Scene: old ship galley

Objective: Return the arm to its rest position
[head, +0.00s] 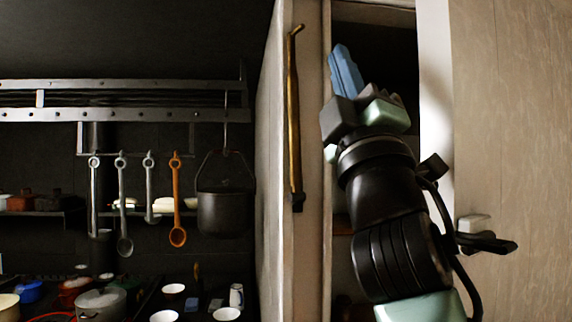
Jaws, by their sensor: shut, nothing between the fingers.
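My gripper (343,58) is raised in the right half of the head view, pointing up and slightly left. Its blue fingers are together with nothing between them. It is in front of an open, dark cupboard-like recess (375,45). My black and pale green arm runs down from it to the bottom edge and hides part of the recess. I cannot tell how far the fingers are from the recess frame.
A brass bar handle (294,120) stands upright on a pale panel left of my gripper. A wooden panel (515,130) is at right. Further left, utensils and a black pot (225,205) hang from a rack (120,115), above pots (100,304) and white bowls (227,314).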

